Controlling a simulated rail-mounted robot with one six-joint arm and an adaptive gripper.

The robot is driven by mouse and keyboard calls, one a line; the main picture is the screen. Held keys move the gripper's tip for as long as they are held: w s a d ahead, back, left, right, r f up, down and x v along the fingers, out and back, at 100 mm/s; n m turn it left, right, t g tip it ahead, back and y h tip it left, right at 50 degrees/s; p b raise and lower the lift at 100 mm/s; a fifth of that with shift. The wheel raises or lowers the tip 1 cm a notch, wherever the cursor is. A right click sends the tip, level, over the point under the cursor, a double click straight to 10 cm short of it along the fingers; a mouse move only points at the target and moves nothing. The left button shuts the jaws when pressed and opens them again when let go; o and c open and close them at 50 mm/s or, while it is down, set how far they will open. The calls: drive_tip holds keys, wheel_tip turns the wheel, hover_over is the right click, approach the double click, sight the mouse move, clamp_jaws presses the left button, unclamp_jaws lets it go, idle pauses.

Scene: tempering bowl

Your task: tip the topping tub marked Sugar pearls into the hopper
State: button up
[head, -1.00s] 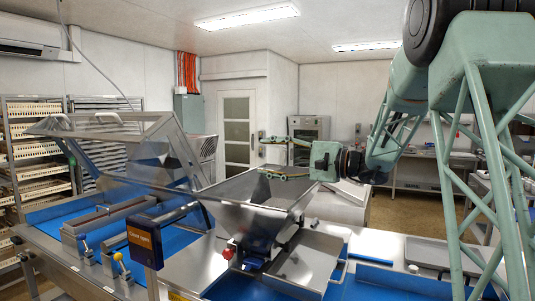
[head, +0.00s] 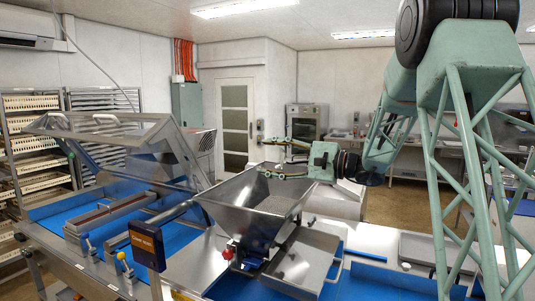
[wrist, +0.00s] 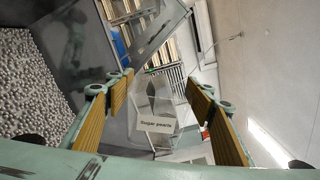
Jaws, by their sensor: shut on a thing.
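My gripper (head: 285,158) is at the hopper's back right, level with or above its rim. In the wrist view its yellow-padded fingers (wrist: 165,108) stand on either side of a clear tub (wrist: 157,95) with a label reading "Sugar pearls", and the gripper is shut on it. The tub looks see-through, with no pearls clearly visible in it. I cannot make the tub out in the head view, so its tilt is unclear. The steel hopper (head: 240,213) is open at the top, with grey contents low inside. A bed of pearls (wrist: 30,85) shows at left in the wrist view.
A dark display box (head: 147,245) stands left of the hopper; its text is too small to read. A clear-sided hood (head: 125,140) covers the blue belt (head: 60,212) at left. A steel tray (head: 303,262) is at the hopper's right front.

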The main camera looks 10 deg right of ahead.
sight(276, 149)
drive_tip(key=shift+w+d+r+m+p, duration=0.25)
drive_tip(key=shift+m+p, duration=0.3)
drive_tip(key=shift+p, duration=0.9)
drive_tip(key=shift+w+d+r+m+p, duration=0.25)
drive_tip(key=shift+m+p, duration=0.3)
drive_tip(key=shift+p, duration=0.9)
drive_tip(key=shift+p, duration=0.3)
drive_tip(key=m+p, duration=0.2)
drive_tip(key=w+d+r+m+p, duration=0.1)
drive_tip(key=m+p, duration=0.1)
drive_tip(key=p, duration=0.1)
drive_tip(key=w+r+m+p, duration=0.1)
drive_tip(key=p, duration=0.2)
drive_tip(key=shift+w+d+r+m, duration=0.1)
drive_tip(key=shift+d+r+m, duration=0.1)
drive_tip(key=shift+d+m, duration=0.15)
drive_tip(key=shift+w+d+m+p, duration=0.2)
drive_tip(key=shift+w+m+p, duration=0.05)
drive_tip(key=shift+m+p, duration=0.55)
drive_tip(key=shift+w+d+m, duration=0.1)
drive_tip(key=shift+m, duration=0.15)
drive_tip(key=shift+w+d+m, duration=0.2)
drive_tip(key=shift+w+m, duration=0.05)
drive_tip(key=shift+m, duration=0.45)
drive_tip(key=shift+w+d+m, duration=0.2)
drive_tip(key=shift+w+m, duration=0.05)
drive_tip(key=shift+m, duration=0.45)
drive_tip(key=shift+w+b, duration=0.1)
drive_tip(key=shift+b, duration=0.2)
